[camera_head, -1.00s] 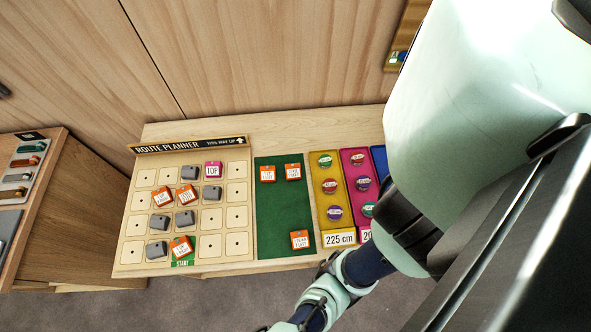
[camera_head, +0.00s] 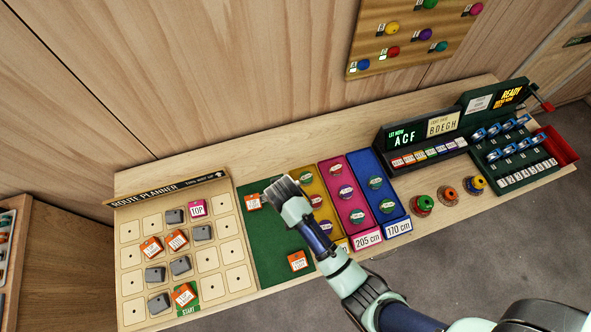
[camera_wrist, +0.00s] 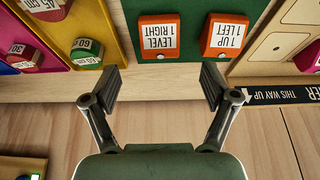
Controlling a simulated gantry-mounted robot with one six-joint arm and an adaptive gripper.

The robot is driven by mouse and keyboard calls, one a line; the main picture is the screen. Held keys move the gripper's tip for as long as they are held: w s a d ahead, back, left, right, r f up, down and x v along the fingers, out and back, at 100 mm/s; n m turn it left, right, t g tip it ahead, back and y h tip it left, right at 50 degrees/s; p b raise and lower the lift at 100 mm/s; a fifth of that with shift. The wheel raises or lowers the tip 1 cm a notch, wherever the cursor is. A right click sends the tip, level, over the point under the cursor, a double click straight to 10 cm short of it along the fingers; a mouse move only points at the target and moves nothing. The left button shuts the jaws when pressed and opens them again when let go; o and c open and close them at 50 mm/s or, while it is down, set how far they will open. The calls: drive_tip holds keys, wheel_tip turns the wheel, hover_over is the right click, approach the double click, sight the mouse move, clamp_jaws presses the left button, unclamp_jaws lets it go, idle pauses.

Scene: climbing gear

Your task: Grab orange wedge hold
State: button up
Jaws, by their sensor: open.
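Several orange pieces with white labels are in view; which one is meant by the wedge hold, I cannot tell. On the green mat (camera_head: 263,236), one orange piece (camera_head: 253,201) sits at the top left and another (camera_head: 297,260) at the lower right. My gripper (camera_head: 279,190) is over the mat's top edge and hides what is under it. In the wrist view, my gripper (camera_wrist: 160,85) is open and empty. An orange piece reading "LEVEL 1 RIGHT" (camera_wrist: 158,38) lies beyond and between its fingertips, apart from them. A "1 UP 1 LEFT" piece (camera_wrist: 224,36) lies to its right.
The route planner board (camera_head: 211,256) at left carries orange, grey and pink pieces. Yellow (camera_head: 304,178), magenta (camera_head: 345,212) and blue (camera_head: 391,209) trays with round holds stand right of the mat. A dark console (camera_head: 426,134) is farther right. A wooden wall stands behind.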

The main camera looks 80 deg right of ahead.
drive_tip(key=shift+w+f, duration=0.2)
drive_tip(key=shift+f, duration=0.15)
drive_tip(key=shift+b+x, duration=0.3)
drive_tip(key=shift+x, duration=0.65)
drive_tip(key=b+x, duration=0.1)
drive_tip(key=x, duration=0.4)
drive_tip(key=shift+d, duration=0.25)
drive_tip(key=shift+s, duration=0.1)
drive_tip(key=shift+c, duration=0.3)
drive_tip(key=c, duration=1.2)
wheel_tip(320, 180, up, 20)
drive_tip(key=p, duration=0.3)
